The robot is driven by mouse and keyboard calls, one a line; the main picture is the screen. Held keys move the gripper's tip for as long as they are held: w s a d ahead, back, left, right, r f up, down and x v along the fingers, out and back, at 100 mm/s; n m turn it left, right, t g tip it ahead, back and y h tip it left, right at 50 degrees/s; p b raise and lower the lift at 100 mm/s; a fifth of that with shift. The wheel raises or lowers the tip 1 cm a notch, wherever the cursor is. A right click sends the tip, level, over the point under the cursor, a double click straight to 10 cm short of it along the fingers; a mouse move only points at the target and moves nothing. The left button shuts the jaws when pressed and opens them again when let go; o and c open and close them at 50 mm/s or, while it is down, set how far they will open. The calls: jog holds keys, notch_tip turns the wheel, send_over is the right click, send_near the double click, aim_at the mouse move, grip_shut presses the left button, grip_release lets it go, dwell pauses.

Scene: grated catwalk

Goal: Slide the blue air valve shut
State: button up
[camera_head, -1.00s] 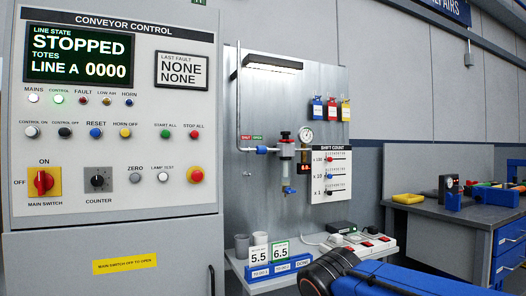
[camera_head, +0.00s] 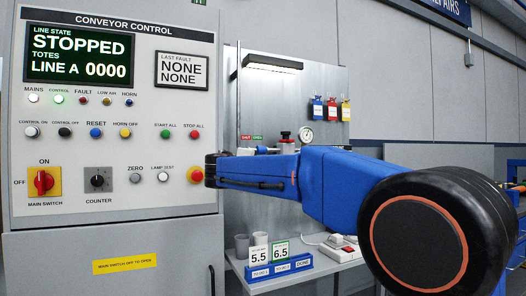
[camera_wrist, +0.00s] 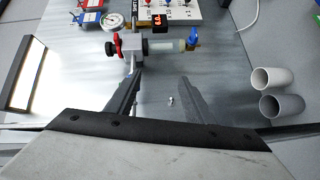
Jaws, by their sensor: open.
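The red and green SHUT/OPEN label (camera_head: 251,138) shows on the back panel, red on the left and green on the right. The blue slide valve on the pipe below it is largely hidden behind my arm in the head view. In the wrist view I cannot make it out; the pipe (camera_wrist: 131,66) runs from the regulator (camera_wrist: 128,44) down towards one finger. My gripper (camera_wrist: 160,77) is open, its two fingers apart with bare panel between them. I cannot tell whether a finger touches the pipe. A blue drain tap (camera_wrist: 194,38) is on the filter bowl's end.
The conveyor control cabinet (camera_head: 113,215) stands close on the left, with a red button (camera_head: 195,174) beside my wrist. A gauge (camera_head: 306,135) is right of the regulator. Two grey cups (camera_wrist: 272,79) and number cards (camera_head: 280,250) are on the shelf below.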

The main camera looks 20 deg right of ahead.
jog(key=n+t+h, duration=0.1)
jog(key=t, duration=0.1)
send_near(263, 149)
jog(key=x, duration=0.9)
jog(key=w+a+x, duration=0.1)
jog(key=x, duration=0.4)
jog(key=shift+w+d+f, duration=0.15)
jog(key=shift+w+f, duration=0.1)
jog(key=shift+w, duration=0.1)
jog(key=shift+c, duration=0.6)
